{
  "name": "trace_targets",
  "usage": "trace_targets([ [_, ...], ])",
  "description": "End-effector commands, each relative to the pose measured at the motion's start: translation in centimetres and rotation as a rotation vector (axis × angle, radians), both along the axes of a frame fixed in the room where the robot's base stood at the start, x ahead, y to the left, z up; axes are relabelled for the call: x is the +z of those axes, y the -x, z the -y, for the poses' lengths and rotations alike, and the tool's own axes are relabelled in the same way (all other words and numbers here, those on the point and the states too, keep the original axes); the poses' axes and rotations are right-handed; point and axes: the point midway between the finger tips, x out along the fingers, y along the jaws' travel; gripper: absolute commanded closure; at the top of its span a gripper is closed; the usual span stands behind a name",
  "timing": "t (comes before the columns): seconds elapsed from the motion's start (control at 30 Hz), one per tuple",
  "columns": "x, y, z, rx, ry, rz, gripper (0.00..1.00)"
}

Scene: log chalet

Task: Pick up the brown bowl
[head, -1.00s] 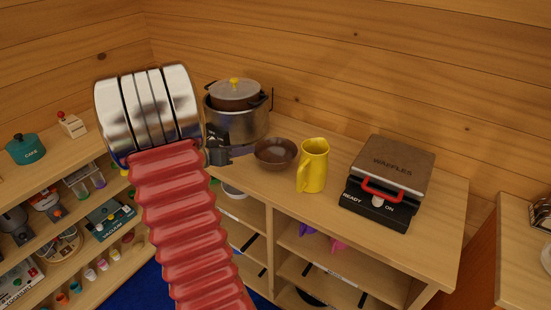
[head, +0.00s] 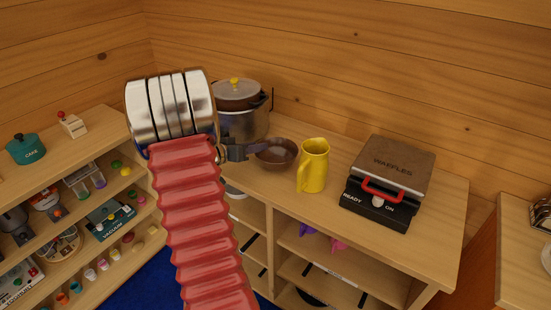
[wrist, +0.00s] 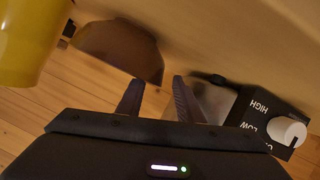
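The brown bowl (head: 284,157) stands on the wooden counter, between the steel pot and the yellow jug. In the wrist view the bowl (wrist: 120,48) is at the upper left, just beyond the fingertips. My gripper (head: 254,149) is at the bowl's left side in the head view, with the arm partly covering it. In the wrist view my gripper (wrist: 157,88) is open, with nothing between its two fingers. The left fingertip lies close to the bowl's edge; I cannot tell if they touch.
The yellow jug (head: 314,168) stands close to the bowl's right. The steel pot (head: 243,123) with a lidded brown pot in it stands at the left; its control box (wrist: 270,122) is near the right finger. A waffle maker (head: 393,170) is further right. The counter front is clear.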

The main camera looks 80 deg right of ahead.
Motion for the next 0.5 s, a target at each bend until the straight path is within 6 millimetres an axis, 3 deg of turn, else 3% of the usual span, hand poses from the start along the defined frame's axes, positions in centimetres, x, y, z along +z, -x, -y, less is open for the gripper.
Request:
trace_targets([
  [0.5, -0.25, 0.17, 0.1, -0.001, -0.003, 0.0, 0.67],
])
